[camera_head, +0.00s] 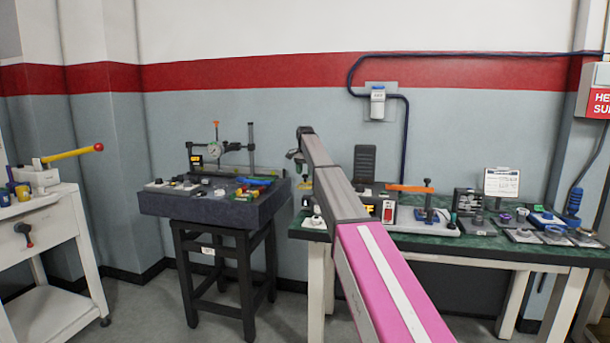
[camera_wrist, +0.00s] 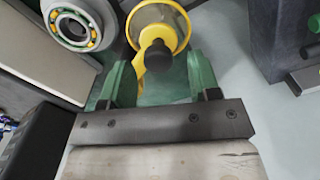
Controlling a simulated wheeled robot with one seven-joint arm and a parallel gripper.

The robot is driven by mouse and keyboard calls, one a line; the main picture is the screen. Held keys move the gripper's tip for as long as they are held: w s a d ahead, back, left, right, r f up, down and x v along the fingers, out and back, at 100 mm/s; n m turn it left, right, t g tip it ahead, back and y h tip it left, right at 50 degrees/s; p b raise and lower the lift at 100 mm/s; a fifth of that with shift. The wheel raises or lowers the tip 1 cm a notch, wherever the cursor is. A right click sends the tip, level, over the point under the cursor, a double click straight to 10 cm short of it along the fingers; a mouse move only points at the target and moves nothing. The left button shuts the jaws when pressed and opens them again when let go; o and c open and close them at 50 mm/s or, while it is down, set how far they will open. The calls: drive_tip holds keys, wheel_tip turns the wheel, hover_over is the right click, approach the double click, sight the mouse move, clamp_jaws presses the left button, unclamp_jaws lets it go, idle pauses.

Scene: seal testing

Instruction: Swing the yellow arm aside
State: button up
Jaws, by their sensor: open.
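In the wrist view a yellow part (camera_wrist: 138,66) with a round yellow rim and a clear-looking middle is at the top centre. A black knob (camera_wrist: 157,56) stands in front of it. My gripper (camera_wrist: 158,78) is open, with one green finger on each side of the knob. I cannot tell whether either finger touches it. A yellow lever (camera_head: 72,153) with a red ball end is on the left.
A ball bearing (camera_wrist: 78,22) sits close at the upper left in the wrist view. In the head view an orange arm (camera_head: 410,188) on a fixture stands right of my arm. A dark stand (camera_head: 215,203) holds a dial gauge (camera_head: 214,149). Floor shows between the stand and the white cart (camera_head: 62,270).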

wheel_tip(320, 180, up, 10)
drive_tip(key=shift+f, duration=0.15)
idle(0.3)
